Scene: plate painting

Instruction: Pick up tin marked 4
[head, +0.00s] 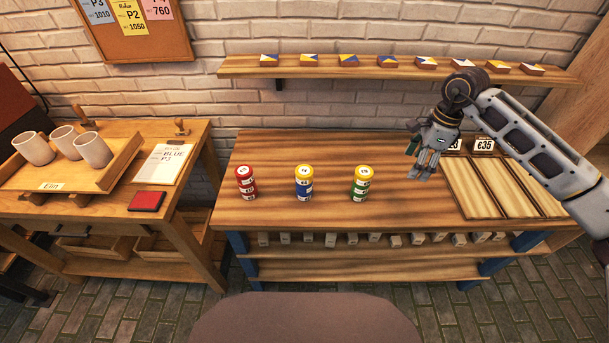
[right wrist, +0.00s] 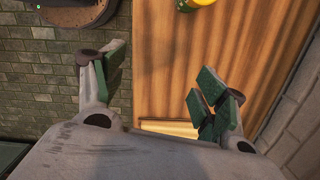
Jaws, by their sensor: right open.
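Three stacks of small round tins with white number labels stand on the workbench. The left stack (head: 246,183) is red. The middle stack (head: 304,183) has a yellow tin over blue. The right stack (head: 361,184) has a yellow tin over green. The numbers are too small to read surely, so I cannot tell which tin is marked 4. My right gripper (head: 423,165) is open and empty above the bench, right of the right stack. In the right wrist view its fingers (right wrist: 158,90) are spread, and a yellow tin (right wrist: 200,3) shows at the top edge. My left gripper is out of view.
The workbench (head: 265,218) has free room around the stacks. A divided wooden tray (head: 475,188) with price cards lies at its right. A wall shelf (head: 320,69) with small painted blocks runs above. A side table (head: 110,203) holds cups (head: 93,150) and a paper (head: 161,164).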

